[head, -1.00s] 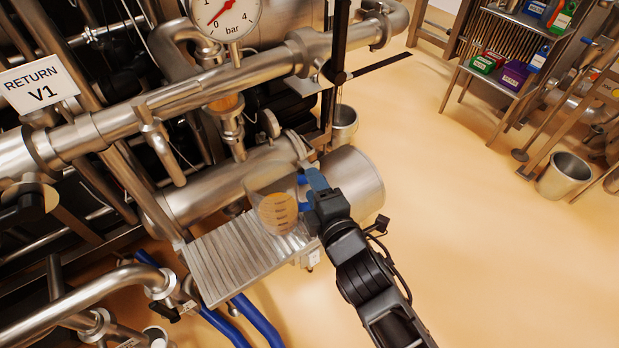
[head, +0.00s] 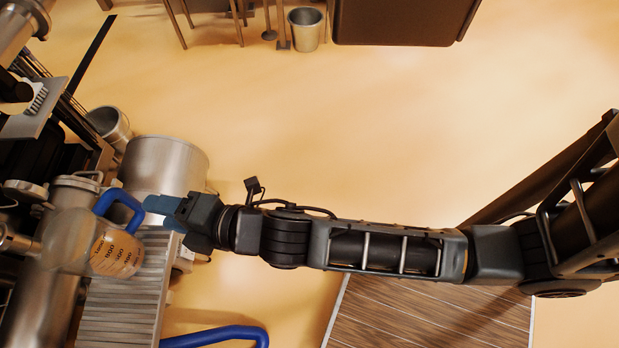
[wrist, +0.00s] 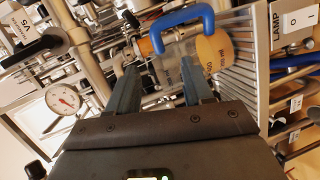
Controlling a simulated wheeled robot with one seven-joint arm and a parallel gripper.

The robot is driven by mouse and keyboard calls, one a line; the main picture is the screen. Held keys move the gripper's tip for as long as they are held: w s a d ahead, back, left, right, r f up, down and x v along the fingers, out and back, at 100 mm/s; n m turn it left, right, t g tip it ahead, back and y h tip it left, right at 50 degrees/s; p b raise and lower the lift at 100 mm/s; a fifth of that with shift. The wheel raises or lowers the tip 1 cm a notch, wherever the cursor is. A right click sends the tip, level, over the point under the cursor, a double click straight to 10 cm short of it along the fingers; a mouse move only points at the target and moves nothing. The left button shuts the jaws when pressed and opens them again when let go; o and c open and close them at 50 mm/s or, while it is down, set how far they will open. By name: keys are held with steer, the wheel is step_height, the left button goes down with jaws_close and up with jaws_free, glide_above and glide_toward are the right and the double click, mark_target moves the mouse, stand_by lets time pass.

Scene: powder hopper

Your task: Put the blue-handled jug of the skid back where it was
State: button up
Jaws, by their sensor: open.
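The clear jug (head: 117,256) has a blue handle (head: 122,203), dark graduation marks and tan powder inside. It appears upright at the ribbed metal shelf (head: 125,305), beside the steel pipework. In the wrist view the jug (wrist: 214,52) and its handle (wrist: 181,17) show beyond my fingertips. My gripper (head: 160,208) is just right of the handle in the head view. Whether a fingertip touches the handle I cannot tell. The jug's base is not clearly visible.
A wide steel cylinder (head: 165,166) stands right behind the jug. Pipes and valves crowd the left. A blue hose (head: 220,336) runs below the shelf. A steel bucket (head: 306,30) stands at the far side. The tan floor between is largely clear.

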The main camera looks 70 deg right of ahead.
steer(key=s+d+r+m, duration=0.1)
steer(key=s+d+m, duration=0.3)
steer(key=s, duration=0.5)
steer(key=s+d+r+m, duration=0.1)
steer(key=s+d+m, duration=0.1)
steer(key=s+m, duration=0.5)
steer(key=s+d+r+m+h, duration=0.1)
steer(key=s+d+r+m, duration=0.1)
steer(key=s, duration=0.4)
steer(key=s+d+r+m+h, duration=0.1)
steer(key=s+r+m, duration=0.4)
steer(key=s+r, duration=0.1)
steer(key=shift+s+d+g, duration=0.3)
steer(key=shift+s+d, duration=0.1)
steer(key=shift+s, duration=0.15)
